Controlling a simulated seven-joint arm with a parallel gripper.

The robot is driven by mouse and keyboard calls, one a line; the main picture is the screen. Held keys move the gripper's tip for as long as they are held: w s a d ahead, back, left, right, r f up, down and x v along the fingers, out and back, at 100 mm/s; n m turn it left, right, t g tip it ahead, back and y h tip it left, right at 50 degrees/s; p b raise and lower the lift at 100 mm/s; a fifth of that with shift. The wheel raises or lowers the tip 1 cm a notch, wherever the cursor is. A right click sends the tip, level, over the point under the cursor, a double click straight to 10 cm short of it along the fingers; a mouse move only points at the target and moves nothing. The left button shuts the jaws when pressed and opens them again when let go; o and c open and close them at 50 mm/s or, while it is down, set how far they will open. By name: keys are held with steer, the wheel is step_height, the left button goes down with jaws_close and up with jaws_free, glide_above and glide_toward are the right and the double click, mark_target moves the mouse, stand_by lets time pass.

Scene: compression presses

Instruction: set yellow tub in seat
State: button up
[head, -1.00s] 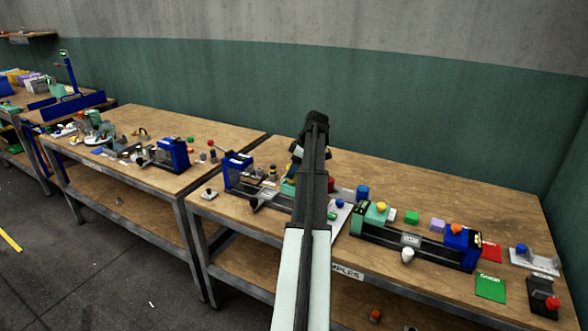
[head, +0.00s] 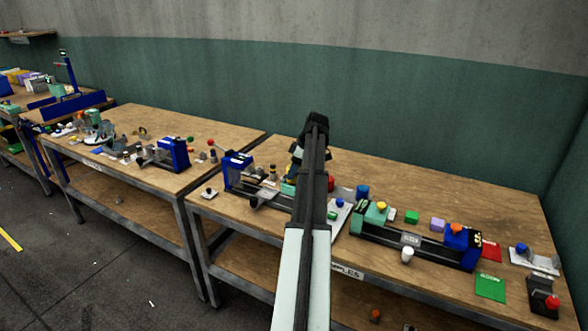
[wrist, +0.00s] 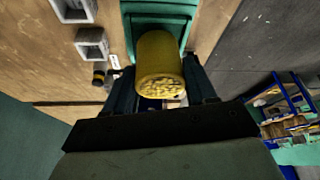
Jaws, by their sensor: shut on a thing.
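The yellow tub (wrist: 160,66) is a yellow cylinder with a lumpy yellow end facing the camera in the wrist view. My gripper (wrist: 160,92) is shut on it, one finger on each side. Just beyond the tub is a teal-green seat-like block (wrist: 158,14) with raised sides. The tub overlaps this block in the picture; whether they touch I cannot tell. In the head view my arm hides most of the gripper, the tub and the teal block (head: 288,188).
In the wrist view, two grey square sockets (wrist: 92,42) lie left of the tub on the wooden bench. In the head view, a blue press end (head: 238,170) stands left of my arm. A long press with a teal end (head: 375,212) stands right. The bench's back strip is clear.

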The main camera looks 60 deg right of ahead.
steer(key=shift+f, duration=0.45)
stand_by(0.3)
steer(key=o, duration=1.1)
steer(key=v, duration=1.3)
steer(key=shift+s+r, duration=0.1)
steer(key=shift+r, duration=0.3)
